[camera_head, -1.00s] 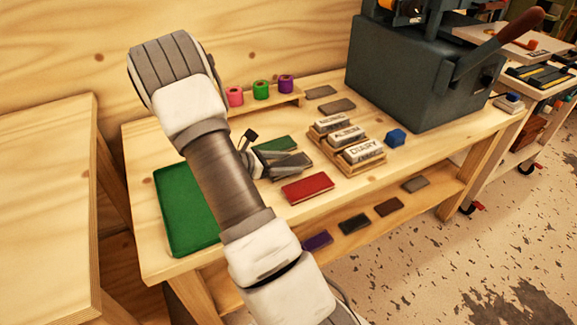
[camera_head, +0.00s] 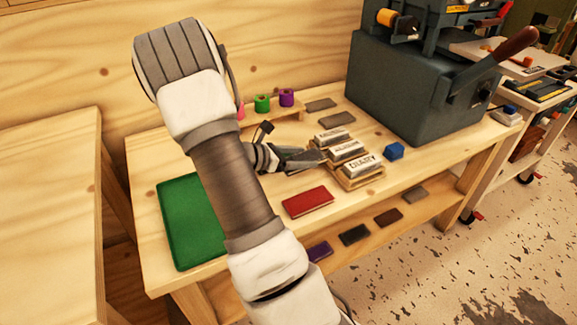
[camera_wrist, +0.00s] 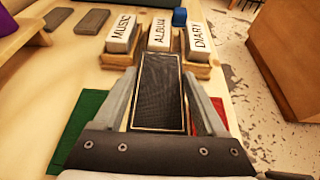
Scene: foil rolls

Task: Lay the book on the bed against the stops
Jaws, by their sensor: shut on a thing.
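My gripper (camera_wrist: 159,78) is shut on a dark grey book (camera_wrist: 160,98), one finger along each long side. The book points away from the wrist toward the lettered blocks. In the head view the gripper (camera_head: 288,160) is over the middle of the bench, and the held book (camera_head: 307,157) shows edge-on near the block rack. A gap above the bench is hard to judge. The teal-grey press (camera_head: 415,90) stands at the right back; I cannot make out a bed with stops on it.
A rack (camera_head: 362,184) holds blocks reading MUSIC, ALBUM and DIARY. A blue cube (camera_head: 394,151) is right of it. A red book (camera_head: 307,202) lies in front, and a green mat (camera_head: 190,220) at left. Foil rolls (camera_head: 262,103) stand behind.

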